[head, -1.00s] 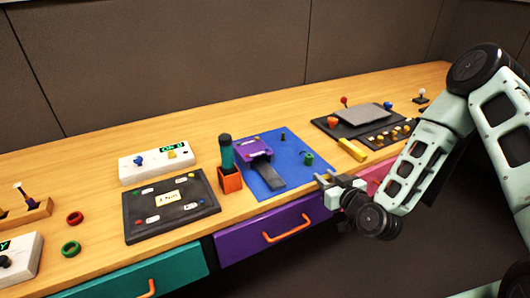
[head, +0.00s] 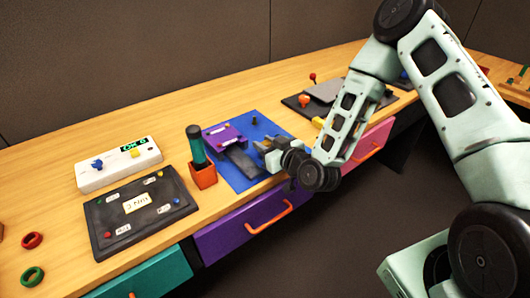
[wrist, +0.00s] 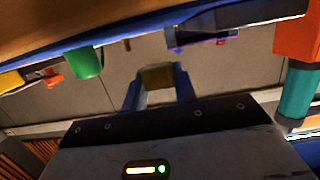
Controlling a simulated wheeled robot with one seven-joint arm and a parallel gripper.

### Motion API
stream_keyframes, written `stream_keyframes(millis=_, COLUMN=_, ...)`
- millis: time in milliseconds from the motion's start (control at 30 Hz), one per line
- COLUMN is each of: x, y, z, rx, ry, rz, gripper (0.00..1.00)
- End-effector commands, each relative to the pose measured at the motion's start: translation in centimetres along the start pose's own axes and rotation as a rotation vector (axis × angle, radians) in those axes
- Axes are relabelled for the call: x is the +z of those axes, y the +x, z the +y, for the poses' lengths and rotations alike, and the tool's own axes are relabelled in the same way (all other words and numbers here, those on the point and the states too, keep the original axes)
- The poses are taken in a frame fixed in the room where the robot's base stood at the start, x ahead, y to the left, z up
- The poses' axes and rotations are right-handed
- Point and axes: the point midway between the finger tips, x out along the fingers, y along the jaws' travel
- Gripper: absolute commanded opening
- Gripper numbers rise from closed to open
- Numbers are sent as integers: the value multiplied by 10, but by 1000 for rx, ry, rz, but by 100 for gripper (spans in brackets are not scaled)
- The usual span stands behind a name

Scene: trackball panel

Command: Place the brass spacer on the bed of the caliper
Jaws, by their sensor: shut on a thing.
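My gripper (head: 264,147) is over the near right part of the blue mat, just right of the caliper. In the wrist view my gripper (wrist: 158,84) is shut on a small brass-brown block, the brass spacer (wrist: 157,76). The spacer cannot be made out in the head view. The caliper (head: 224,137) is a purple body on the mat with a dark grey bed (head: 242,161) slanting toward the front edge. In the wrist view the caliper's dark grey part (wrist: 235,20) shows at upper right, apart from the spacer.
An orange cup (head: 204,176) with a green-handled tool (head: 196,145) stands left of the caliper. A green cylinder (wrist: 85,62) shows near the mat edge in the wrist view. A dark panel (head: 110,222) lies farther left.

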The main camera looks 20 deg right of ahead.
Motion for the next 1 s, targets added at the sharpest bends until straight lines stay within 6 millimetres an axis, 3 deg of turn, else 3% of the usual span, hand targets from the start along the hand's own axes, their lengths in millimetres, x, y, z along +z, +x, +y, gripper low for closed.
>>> stream_keyframes(millis=200, x=29, y=5, z=0, rx=1, ry=1, rz=-3, gripper=6)
stream_keyframes(millis=633, x=36, y=7, z=0, rx=0, ry=-1, rz=-1, gripper=6)
stream_keyframes(millis=667, x=35, y=7, z=0, rx=0, ry=-1, rz=-1, gripper=34)
stream_keyframes(millis=700, x=35, y=7, z=0, rx=0, ry=-1, rz=-1, gripper=37)
stream_keyframes(millis=1000, x=33, y=6, z=0, rx=0, ry=0, rz=-1, gripper=37)
